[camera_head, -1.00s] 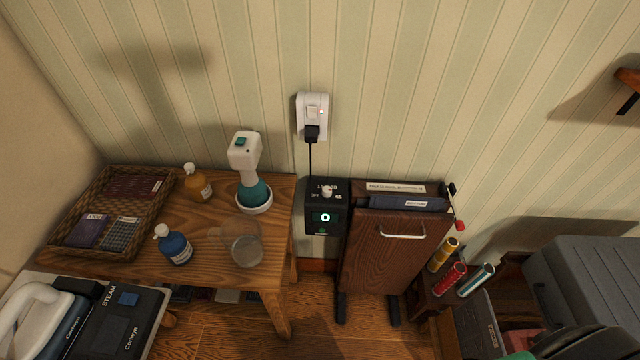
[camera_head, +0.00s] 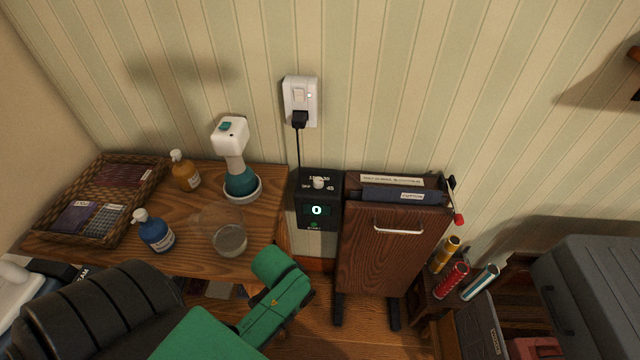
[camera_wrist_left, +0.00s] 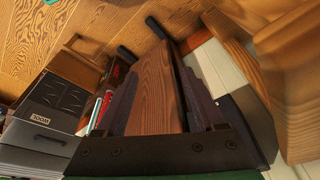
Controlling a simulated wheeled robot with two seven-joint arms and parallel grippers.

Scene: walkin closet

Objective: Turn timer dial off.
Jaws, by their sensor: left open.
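The timer is a black box (camera_head: 319,222) on the wall side of the wooden trouser press, in the head view. Its light dial knob (camera_head: 318,182) is on top, with small number marks around it. The lit display (camera_head: 317,211) reads 0. My left arm (camera_head: 270,300) reaches in from the lower left, below the timer and apart from it. Its fingers are not clear in the head view. In the left wrist view my left gripper (camera_wrist_left: 162,75) is open, with the wooden press panel showing beyond and between the fingers. The dial is not recognisable there. My right gripper is not in view.
The wooden press (camera_head: 385,255) stands right of the timer. A wall outlet (camera_head: 300,97) with a plugged cord is above it. The table at left holds a steamer (camera_head: 236,165), a glass cup (camera_head: 229,238), bottles and a basket (camera_head: 130,190).

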